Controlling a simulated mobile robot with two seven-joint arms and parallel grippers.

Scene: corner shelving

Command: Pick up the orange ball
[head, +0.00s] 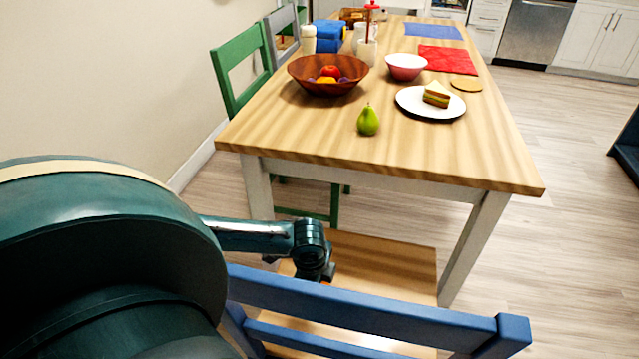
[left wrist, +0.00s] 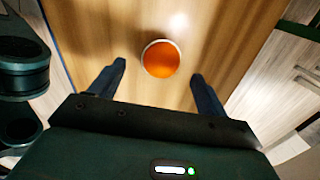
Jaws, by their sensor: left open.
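The orange ball (left wrist: 161,59) rests on the wooden seat of the blue chair. In the left wrist view it lies between the lines of my two fingers, by their tips, with space on both sides. In the head view only a small sliver of orange (head: 326,283) shows beneath my left gripper (head: 318,278), which hides the rest. My left gripper (left wrist: 158,72) is open and empty above the seat, pointing down. I cannot tell the exact height between fingertips and ball. My right gripper is not in view.
The blue chair's backrest (head: 365,312) stands in front of the seat (head: 385,265). The wooden table (head: 300,125) is just beyond, holding a pear (head: 368,119), a fruit bowl (head: 310,88) and a cake plate (head: 415,107). A green chair (head: 238,60) stands at left. Floor at right is clear.

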